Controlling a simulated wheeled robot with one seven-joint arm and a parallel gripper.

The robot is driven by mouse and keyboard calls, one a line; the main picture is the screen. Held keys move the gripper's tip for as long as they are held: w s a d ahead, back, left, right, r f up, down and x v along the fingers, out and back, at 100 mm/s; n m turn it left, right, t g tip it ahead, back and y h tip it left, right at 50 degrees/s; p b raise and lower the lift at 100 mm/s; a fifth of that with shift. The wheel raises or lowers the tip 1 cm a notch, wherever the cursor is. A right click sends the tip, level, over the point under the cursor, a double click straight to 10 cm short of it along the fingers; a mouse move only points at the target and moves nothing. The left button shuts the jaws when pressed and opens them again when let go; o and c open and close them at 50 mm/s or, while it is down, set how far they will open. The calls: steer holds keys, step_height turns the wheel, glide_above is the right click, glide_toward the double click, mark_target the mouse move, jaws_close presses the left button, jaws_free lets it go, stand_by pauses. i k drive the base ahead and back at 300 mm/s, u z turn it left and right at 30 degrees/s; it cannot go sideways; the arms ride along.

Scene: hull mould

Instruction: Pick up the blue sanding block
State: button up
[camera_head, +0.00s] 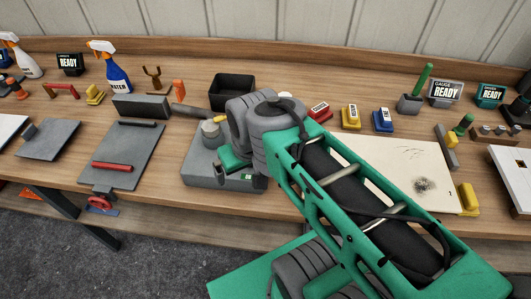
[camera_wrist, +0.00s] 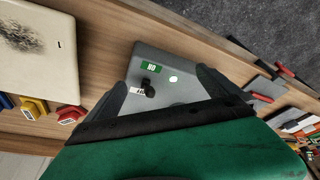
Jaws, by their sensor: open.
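The blue sanding block (camera_wrist: 5,102), a small blue block with a pale label, is at the left edge of the wrist view, partly cut off. In the head view the blue sanding block (camera_head: 383,121) stands on the bench behind the cream board, right of a yellow block (camera_head: 351,118) and a red block (camera_head: 319,111). My gripper (camera_wrist: 163,78) is open, with nothing between its fingers. It is over the flat grey unit (camera_head: 200,175), well left of the blue block in the head view. My arm hides most of the gripper there.
The cream board (camera_head: 400,160) lies in front of the coloured blocks. A black bin (camera_head: 232,88) stands behind the grey unit. A green-handled tool (camera_head: 411,101) and a "READY" sign (camera_head: 445,92) stand right of the blue block. A yellow block (camera_head: 468,198) lies at the board's front right.

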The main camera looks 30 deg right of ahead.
mark_target(383, 123)
steer(key=k, duration=0.95)
steer(key=u, duration=1.05)
steer(key=i, duration=0.75)
steer(key=z, duration=2.75)
steer(key=i, duration=0.5)
steer(key=z, duration=0.1)
